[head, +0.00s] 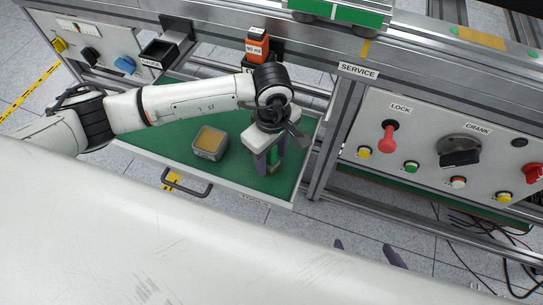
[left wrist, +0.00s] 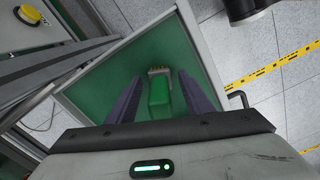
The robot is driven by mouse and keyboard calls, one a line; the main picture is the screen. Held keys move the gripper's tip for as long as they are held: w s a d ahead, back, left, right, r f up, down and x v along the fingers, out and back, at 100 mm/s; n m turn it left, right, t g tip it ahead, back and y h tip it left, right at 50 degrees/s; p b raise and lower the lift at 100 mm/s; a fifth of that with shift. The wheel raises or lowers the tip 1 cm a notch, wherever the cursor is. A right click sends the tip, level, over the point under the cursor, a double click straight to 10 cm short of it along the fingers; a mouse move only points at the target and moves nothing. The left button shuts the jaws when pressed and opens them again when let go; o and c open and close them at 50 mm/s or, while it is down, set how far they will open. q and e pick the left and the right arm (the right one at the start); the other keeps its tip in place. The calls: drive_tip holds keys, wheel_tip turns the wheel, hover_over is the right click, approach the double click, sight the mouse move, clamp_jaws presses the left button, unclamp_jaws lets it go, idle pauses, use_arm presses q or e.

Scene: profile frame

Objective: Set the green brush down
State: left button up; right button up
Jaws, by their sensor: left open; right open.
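The green brush (left wrist: 159,92) lies on the green floor of the open drawer (left wrist: 95,90), its tan bristles toward the top of the left wrist view. In the head view only a small part of the brush (head: 272,160) shows among the fingers. My left gripper (head: 270,162) points down into the right part of the drawer. Its two purple fingers (left wrist: 160,85) are open, one on each side of the brush, with gaps visible. My right gripper (head: 367,250) shows only as two purple fingertips, spread apart over the floor, with nothing between them.
The drawer has a dark front handle (head: 187,188). A panel with a red lock lever (head: 389,135) and a crank (head: 460,151) stands to the right.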

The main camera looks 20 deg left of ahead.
use_arm(q)
wheel_tip(320, 180, up, 11)
drive_tip(key=shift+r, duration=0.1)
idle(0.7)
